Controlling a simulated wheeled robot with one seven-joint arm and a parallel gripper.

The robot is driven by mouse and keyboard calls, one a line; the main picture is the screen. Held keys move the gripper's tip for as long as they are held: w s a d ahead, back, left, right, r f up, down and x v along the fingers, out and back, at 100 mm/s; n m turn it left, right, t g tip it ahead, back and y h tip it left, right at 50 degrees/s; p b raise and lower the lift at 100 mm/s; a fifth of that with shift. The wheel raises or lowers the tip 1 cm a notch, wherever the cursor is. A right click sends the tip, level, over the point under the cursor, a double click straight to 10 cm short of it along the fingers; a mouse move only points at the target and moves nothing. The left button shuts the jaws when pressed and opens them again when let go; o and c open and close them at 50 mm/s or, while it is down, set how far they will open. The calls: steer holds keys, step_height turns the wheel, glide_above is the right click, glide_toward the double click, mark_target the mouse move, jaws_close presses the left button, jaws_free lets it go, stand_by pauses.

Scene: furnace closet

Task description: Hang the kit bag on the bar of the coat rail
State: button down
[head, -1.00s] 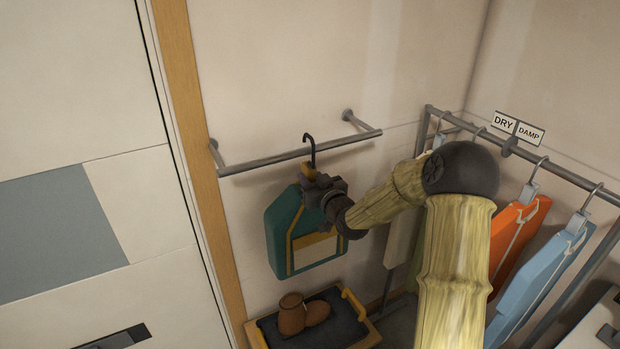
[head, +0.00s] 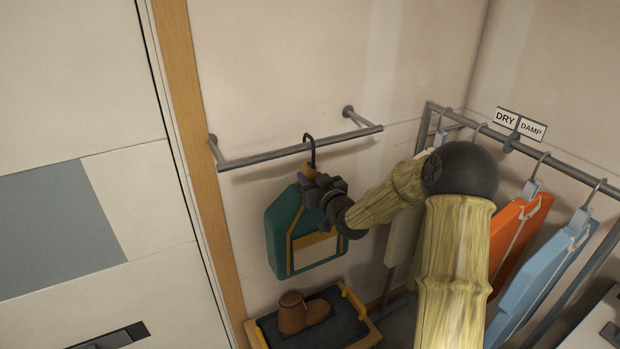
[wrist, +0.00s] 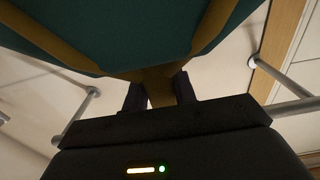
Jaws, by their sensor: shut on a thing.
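The kit bag (head: 287,240) is teal with mustard straps and a pale front panel, and hangs upright below the coat rail's bar (head: 260,158). My gripper (head: 311,180) is shut on the bag's mustard top, just under its dark hook (head: 310,148). The hook's curved top overlaps the bar in the head view; I cannot tell whether it rests on it. In the wrist view the bag (wrist: 130,30) fills the top, with the mustard part (wrist: 158,85) between the dark fingers (wrist: 158,95). The bar shows at both sides there, its middle hidden.
A boot tray (head: 262,330) with brown boots (head: 305,312) stands on the floor below. A wooden door frame (head: 190,120) is at left.

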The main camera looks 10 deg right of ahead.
steer(key=shift+f+b, duration=0.4)
steer(key=shift+b, duration=0.35)
stand_by(0.7)
steer(key=c, duration=1.1)
jaws_free()
steer(key=shift+o, duration=0.2)
steer(key=shift+f, duration=0.1)
steer(key=b+v, duration=0.4)
steer(key=v, duration=1.3)
steer(key=shift+s+b, duration=0.15)
steer(key=shift+b, duration=0.2)
